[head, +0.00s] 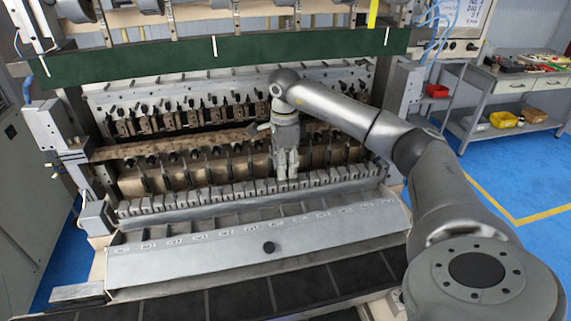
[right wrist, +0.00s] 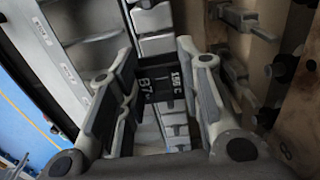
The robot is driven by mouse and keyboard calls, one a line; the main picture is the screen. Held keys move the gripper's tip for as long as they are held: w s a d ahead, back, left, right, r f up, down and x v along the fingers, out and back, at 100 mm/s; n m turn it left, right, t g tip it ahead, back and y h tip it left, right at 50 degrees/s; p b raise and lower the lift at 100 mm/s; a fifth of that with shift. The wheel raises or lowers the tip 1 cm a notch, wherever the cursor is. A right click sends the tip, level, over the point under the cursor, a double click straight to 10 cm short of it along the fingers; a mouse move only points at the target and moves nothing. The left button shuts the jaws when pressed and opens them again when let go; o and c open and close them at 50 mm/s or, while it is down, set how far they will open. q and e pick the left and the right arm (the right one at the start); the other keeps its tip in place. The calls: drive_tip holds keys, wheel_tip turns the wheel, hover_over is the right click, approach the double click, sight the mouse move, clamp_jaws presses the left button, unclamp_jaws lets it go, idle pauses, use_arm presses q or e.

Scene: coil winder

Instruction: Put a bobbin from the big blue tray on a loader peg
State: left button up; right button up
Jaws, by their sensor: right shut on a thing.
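My right gripper (head: 287,178) reaches down over the row of pale blocks along the front of the winder. In the right wrist view its fingers (right wrist: 157,65) are shut on a dark piece with white marks, which I take to be the bobbin (right wrist: 151,88). The bobbin cannot be made out in the head view. The pale row (head: 235,192) runs across the machine below the gripper; I cannot tell single loader pegs in it. The big blue tray and my left gripper are not in view.
A green beam (head: 150,58) crosses above. Brown fixtures (head: 150,178) stand close behind the gripper. A bench with bins (head: 503,119) is at the far right.

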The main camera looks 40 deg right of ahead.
idle(0.4)
drive_tip(key=shift+f, duration=0.25)
drive_tip(key=shift+f+b, duration=0.6)
drive_tip(key=shift+f, duration=0.15)
drive_tip(key=shift+f, duration=0.1)
drive_tip(key=o, duration=0.8)
drive_tip(key=shift+c, duration=0.2)
